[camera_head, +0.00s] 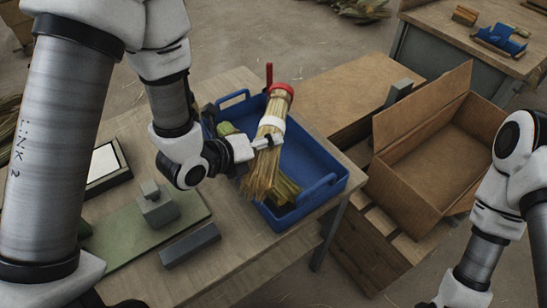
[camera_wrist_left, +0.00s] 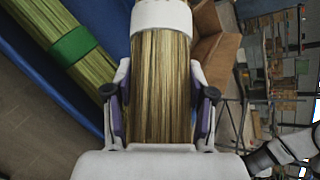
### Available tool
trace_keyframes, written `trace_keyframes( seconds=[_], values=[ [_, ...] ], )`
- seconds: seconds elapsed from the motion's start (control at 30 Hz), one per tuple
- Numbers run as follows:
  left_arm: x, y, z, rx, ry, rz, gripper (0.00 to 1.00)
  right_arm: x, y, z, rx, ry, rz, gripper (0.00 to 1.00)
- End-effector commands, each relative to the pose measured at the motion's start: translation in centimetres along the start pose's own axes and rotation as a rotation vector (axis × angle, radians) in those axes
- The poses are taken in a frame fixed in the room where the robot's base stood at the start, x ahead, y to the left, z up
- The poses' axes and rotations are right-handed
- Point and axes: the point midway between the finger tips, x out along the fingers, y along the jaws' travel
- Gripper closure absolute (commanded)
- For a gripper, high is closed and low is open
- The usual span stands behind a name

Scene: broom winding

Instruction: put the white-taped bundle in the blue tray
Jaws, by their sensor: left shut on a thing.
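The white-taped bundle (camera_head: 265,168) is a sheaf of straw with a white band and a red band near its top. My left gripper (camera_head: 266,142) is shut on it just below the white band and holds it tilted over the blue tray (camera_head: 325,190). In the left wrist view, the bundle (camera_wrist_left: 162,85) lies between the two fingers, with the white band at the top edge. A green-taped bundle (camera_wrist_left: 75,45) lies in the tray beside it, partly hidden in the head view. My right arm shows at the right, but its gripper is out of view.
The tray stands on a wooden table beside an open cardboard box (camera_head: 415,190). Grey blocks (camera_head: 158,208) and a grey bar (camera_head: 190,244) lie on and near a green mat (camera_head: 125,235) left of the tray. Another table (camera_head: 450,30) stands at the back right.

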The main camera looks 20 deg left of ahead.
Motion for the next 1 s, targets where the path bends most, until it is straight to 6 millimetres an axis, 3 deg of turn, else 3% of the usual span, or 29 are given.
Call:
trace_keyframes(
  seconds=[0.03,0.17,0.2,0.3,0.57,1.0],
  values=[
    [0.6,0.8,-0.5,0.005,-0.006,-0.002,0.86,2.3,0.0,0.0,0.000,0.000,0.000,0.39],
    [2.9,0.4,1.1,0.007,-0.008,-0.003,0.86,4.7,0.0,0.0,0.000,0.000,0.000,0.39],
    [3.0,-0.4,2.0,0.004,-0.004,0.000,0.86,3.4,0.0,0.0,0.000,-0.001,0.000,0.39],
    [4.2,-0.6,2.7,0.003,-0.001,0.003,0.86,2.6,0.0,-0.1,0.000,0.002,0.000,0.39],
    [6.2,1.9,1.0,-0.001,0.001,0.004,0.86,2.2,0.0,0.0,0.000,0.000,0.000,0.39],
    [6.7,2.5,0.6,0.001,-0.002,0.002,0.86,3.1,0.0,0.0,0.000,0.000,0.000,0.39]
  ],
)
